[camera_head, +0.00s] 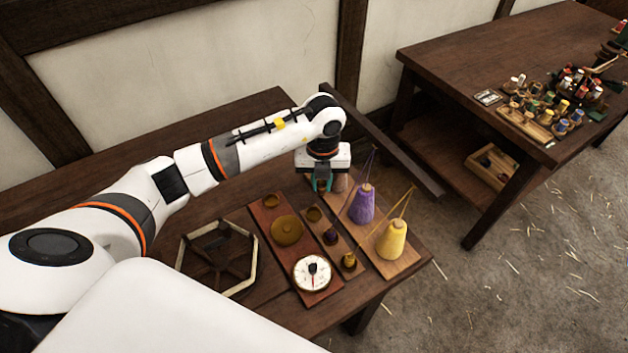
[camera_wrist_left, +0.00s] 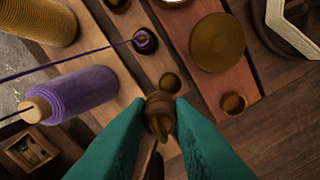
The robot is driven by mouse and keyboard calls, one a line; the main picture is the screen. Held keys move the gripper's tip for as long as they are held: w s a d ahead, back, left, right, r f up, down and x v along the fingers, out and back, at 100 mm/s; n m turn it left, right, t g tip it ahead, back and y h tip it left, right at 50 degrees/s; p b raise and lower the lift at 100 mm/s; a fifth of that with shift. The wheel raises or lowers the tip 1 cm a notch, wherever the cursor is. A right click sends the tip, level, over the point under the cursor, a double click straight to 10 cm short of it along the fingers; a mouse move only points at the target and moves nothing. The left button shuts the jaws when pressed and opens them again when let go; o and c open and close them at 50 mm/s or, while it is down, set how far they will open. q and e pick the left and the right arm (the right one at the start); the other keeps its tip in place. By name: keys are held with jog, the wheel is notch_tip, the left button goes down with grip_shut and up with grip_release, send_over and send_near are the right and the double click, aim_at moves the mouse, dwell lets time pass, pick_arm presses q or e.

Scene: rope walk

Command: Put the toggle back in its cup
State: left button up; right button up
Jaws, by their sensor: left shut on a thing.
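My left gripper (camera_head: 322,185) is at the back end of the boards, pointing down. In the left wrist view its two teal fingers (camera_wrist_left: 158,122) are shut on a small brown, rounded piece with an olive-gold end, which I take to be the toggle (camera_wrist_left: 160,108). A small round cup (camera_wrist_left: 170,83), dark inside and seemingly empty, lies just beyond it on the narrow board; it also shows in the head view (camera_head: 314,214). The middle cup (camera_head: 331,237) holds something purple, and the front cup (camera_head: 348,261) something gold. My right gripper is not in view.
A purple thread cone (camera_head: 362,206) and a yellow one (camera_head: 391,241) stand right of the cups, with threads rising. A reddish board (camera_head: 268,222) carries a round brass dish (camera_head: 287,231) and a white dial (camera_head: 312,273). A hexagonal frame (camera_head: 217,258) lies left.

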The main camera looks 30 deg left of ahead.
pick_arm(q)
jog(key=f+n+b, duration=0.1)
jog(key=f+n, duration=0.1)
jog(key=a+f+n, duration=0.1)
jog(key=f+n, duration=0.1)
jog(key=f+n+b, duration=0.1)
jog(key=f+n, duration=0.1)
jog(key=shift+s+a+f+b, duration=0.15)
jog(key=shift+s+a+b, duration=0.15)
jog(key=shift+s+a, duration=0.05)
jog(key=shift+f+b, duration=0.55)
jog(key=shift+f, duration=0.25)
jog(key=shift+f, duration=0.1)
dwell(0.4)
jog(key=shift+f+b, duration=0.6)
jog(key=shift+f, duration=0.3)
jog(key=shift+f, duration=0.1)
dwell(0.3)
